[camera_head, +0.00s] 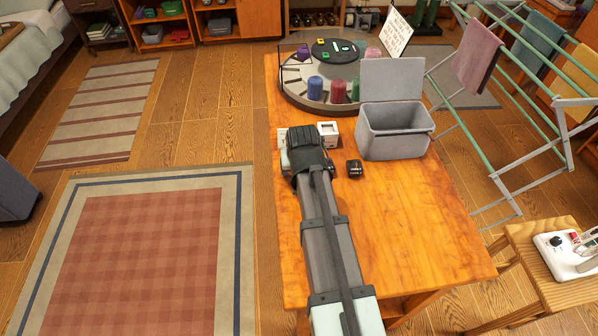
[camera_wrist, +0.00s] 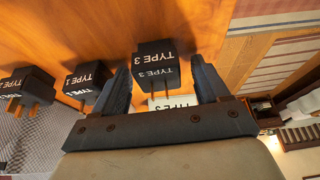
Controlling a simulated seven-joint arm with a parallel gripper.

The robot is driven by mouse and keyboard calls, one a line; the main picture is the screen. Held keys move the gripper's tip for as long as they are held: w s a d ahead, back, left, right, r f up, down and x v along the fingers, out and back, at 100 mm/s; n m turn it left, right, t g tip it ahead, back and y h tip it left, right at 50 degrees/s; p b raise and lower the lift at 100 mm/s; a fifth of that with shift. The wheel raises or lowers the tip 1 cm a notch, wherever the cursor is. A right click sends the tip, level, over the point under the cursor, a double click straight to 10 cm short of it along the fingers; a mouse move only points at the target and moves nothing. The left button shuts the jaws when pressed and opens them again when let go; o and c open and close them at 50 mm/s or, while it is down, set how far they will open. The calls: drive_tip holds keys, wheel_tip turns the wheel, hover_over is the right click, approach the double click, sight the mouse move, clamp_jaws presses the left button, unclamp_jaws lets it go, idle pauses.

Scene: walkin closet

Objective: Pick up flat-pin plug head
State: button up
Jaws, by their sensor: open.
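In the wrist view, a dark plug head marked TYPE 3 (camera_wrist: 154,64) lies between the fingers of my gripper (camera_wrist: 162,72), with thin pins pointing back toward the palm. My gripper is open, with a finger on each side of it. A plug head marked TYPE 1 (camera_wrist: 88,78) is just left of the left finger. A plug head marked TYPE 2 (camera_wrist: 27,86) with brass-coloured pins is farther left. I cannot tell for certain which has flat pins. In the head view, my gripper (camera_head: 306,150) is low over the table and hides what is under it; a black plug head (camera_head: 354,169) lies to its right.
A white block (camera_head: 328,133) stands beside my gripper on the wooden table (camera_head: 400,235). A grey open-lidded bin (camera_head: 395,138) stands to the right. A round tray (camera_head: 292,85) with coloured cylinders is behind. A drying rack (camera_head: 500,110) stands right of the table. The table's right front is clear.

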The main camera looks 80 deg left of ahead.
drive_tip(key=c, duration=1)
drive_tip(key=shift+c, duration=0.2)
